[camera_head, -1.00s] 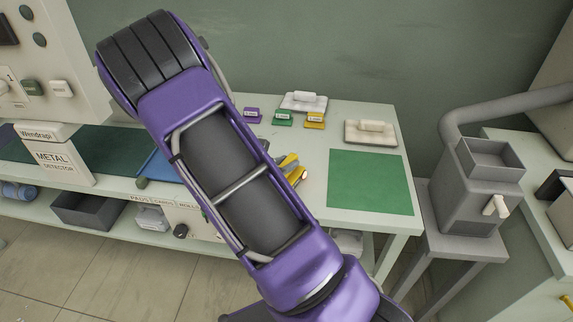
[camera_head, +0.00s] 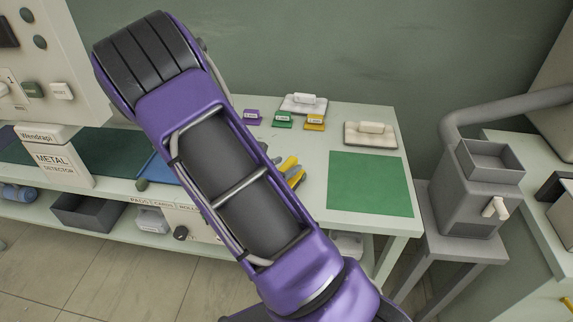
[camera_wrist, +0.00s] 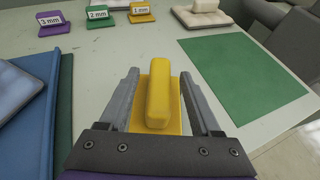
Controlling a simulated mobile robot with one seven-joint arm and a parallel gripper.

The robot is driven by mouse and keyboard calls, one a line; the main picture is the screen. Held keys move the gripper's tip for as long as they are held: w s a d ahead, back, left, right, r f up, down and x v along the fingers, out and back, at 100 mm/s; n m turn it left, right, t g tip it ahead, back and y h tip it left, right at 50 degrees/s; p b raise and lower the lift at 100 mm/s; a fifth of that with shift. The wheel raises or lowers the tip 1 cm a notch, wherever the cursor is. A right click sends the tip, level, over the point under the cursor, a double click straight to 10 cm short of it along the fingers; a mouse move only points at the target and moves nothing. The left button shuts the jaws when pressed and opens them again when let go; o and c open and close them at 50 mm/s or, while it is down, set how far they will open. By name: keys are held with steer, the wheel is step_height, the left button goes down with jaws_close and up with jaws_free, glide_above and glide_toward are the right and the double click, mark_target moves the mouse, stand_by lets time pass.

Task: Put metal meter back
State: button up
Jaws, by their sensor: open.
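A yellow block-shaped handle (camera_wrist: 158,100) stands on a flat yellow plate (camera_wrist: 174,108) on the pale table in the wrist view. No label shows on it, so I cannot tell whether it is the metal meter. My gripper (camera_wrist: 159,76) is open, its grey fingers on either side of the handle with gaps between. In the head view a yellow part (camera_head: 288,163) shows beside my gripper (camera_head: 297,178), mostly hidden by my arm. A METAL DETECTOR sign (camera_head: 57,165) stands at the left.
Purple "3 mm" (camera_wrist: 50,24), green "2 mm" (camera_wrist: 98,18) and yellow "1 mm" (camera_wrist: 141,12) tags stand at the back. A bare green mat (camera_wrist: 240,72) lies right. A white pad with a handle (camera_head: 371,133) sits behind it. A blue folder-like item (camera_wrist: 38,110) lies left.

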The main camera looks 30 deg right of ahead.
steer(key=p+v, duration=0.1)
steer(key=v, duration=1)
steer(key=shift+s, duration=0.1)
